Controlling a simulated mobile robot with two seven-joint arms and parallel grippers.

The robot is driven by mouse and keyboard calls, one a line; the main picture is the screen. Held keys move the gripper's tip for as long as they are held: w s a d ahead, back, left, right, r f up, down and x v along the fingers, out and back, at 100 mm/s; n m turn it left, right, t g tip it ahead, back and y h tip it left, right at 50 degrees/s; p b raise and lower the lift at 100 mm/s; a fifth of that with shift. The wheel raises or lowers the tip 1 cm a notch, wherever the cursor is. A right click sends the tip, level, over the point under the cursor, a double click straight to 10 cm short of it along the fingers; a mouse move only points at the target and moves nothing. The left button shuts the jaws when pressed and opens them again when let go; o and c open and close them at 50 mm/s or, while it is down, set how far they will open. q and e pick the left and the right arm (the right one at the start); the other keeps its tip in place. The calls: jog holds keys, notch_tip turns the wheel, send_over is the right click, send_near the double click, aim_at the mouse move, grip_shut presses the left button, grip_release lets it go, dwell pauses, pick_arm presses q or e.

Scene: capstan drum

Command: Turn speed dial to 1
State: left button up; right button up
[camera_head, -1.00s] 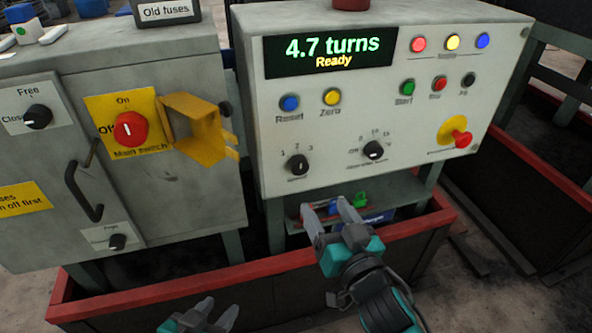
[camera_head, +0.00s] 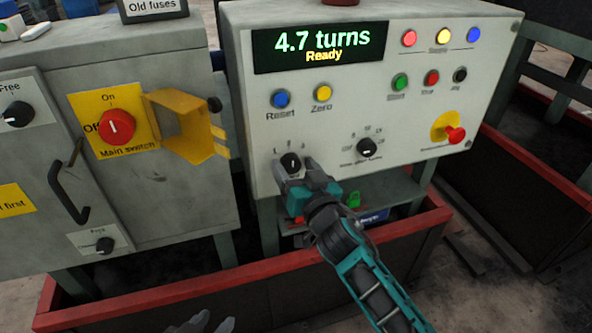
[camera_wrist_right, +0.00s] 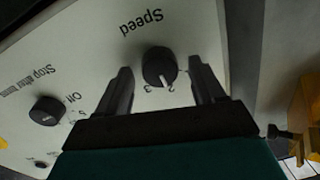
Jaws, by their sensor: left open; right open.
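The speed dial (camera_head: 290,161) is a black knob with a white pointer, low on the left of the pale control panel. In the right wrist view the dial (camera_wrist_right: 159,67) shows upside down under the word "Speed", its pointer at 2. My right gripper (camera_head: 293,167) is open, with one finger on each side of the dial. In the wrist view the fingers (camera_wrist_right: 160,75) straddle the knob with small gaps, and it looks not gripped. The 1 mark is hidden in the wrist view. My left gripper (camera_head: 215,319) is open and empty at the bottom edge, far below the panel.
A second black dial (camera_head: 367,147) sits right of the speed dial. The panel display (camera_head: 320,47) reads "4.7 turns Ready". A red main switch (camera_head: 116,127) with a yellow open cover (camera_head: 178,125) is on the left cabinet. A red-rimmed trough (camera_head: 140,297) runs below.

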jog(key=c, duration=1.1)
jog(key=shift+o, duration=0.2)
jog(key=shift+n, duration=0.3)
jog(key=shift+n+p, duration=0.3)
jog(key=n+p, duration=0.1)
jog(key=n, duration=0.2)
jog(key=shift+a+r, duration=0.1)
jog(key=n+p, duration=0.1)
jog(key=n, duration=0.1)
jog(key=shift+n, duration=0.4)
jog(key=shift+n+g, duration=0.3)
jog(key=shift+n, duration=0.5)
